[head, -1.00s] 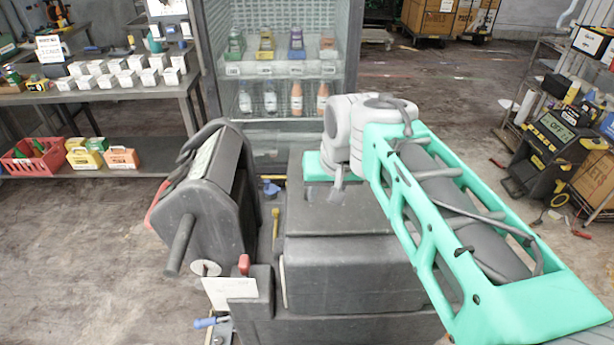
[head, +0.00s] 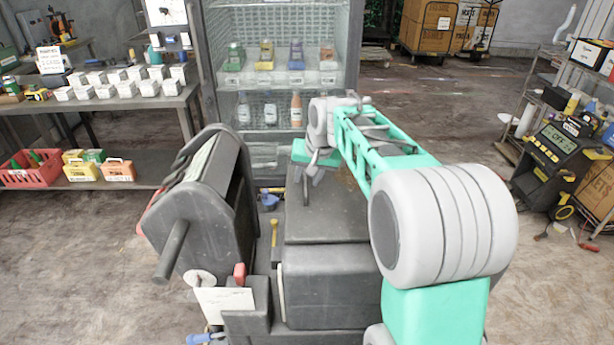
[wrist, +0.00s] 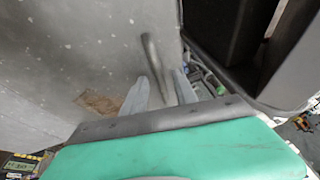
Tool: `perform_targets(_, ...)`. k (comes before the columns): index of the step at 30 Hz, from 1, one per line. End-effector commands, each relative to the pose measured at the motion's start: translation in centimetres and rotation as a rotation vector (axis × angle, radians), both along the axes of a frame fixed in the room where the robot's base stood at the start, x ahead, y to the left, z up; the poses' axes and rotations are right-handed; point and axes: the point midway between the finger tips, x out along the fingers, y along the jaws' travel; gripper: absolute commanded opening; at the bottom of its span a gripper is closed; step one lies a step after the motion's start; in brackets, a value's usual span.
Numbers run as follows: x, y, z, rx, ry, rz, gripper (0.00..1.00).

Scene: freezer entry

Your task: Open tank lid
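The dark grey tank (head: 325,285) belongs to a machine standing in front of me, with a flat grey lid (head: 325,218) on top. In the wrist view a large speckled grey panel (wrist: 85,45), seemingly part of the lid, fills the left, with a thin bent grey handle (wrist: 152,55) beside it. My gripper (head: 312,175) is at the far end of the lid. In the wrist view my gripper (wrist: 162,85) has its two fingers apart, with the handle's lower end appearing between them. I cannot tell whether either finger touches the handle. My arm partly covers the lid's right side.
A tall grey console (head: 205,210) with a dark rod stands left of the tank. A glass-front cooler (head: 280,80) with bottles stands behind. A shelf table (head: 95,100) with white boxes is at left, and a black device (head: 550,150) at right. Floor between is clear.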

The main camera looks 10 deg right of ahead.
Motion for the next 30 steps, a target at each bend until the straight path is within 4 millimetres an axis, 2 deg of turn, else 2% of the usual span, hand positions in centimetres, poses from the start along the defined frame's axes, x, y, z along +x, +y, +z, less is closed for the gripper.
perform_targets(5, -0.02, 0.00, -0.02, 0.000, 0.000, 0.000, 0.33)
perform_targets(17, -0.04, -0.01, 0.00, 0.000, 0.001, 0.000, 0.01)
perform_targets(30, -0.04, -0.02, 0.01, 0.000, 0.001, 0.000, 0.00)
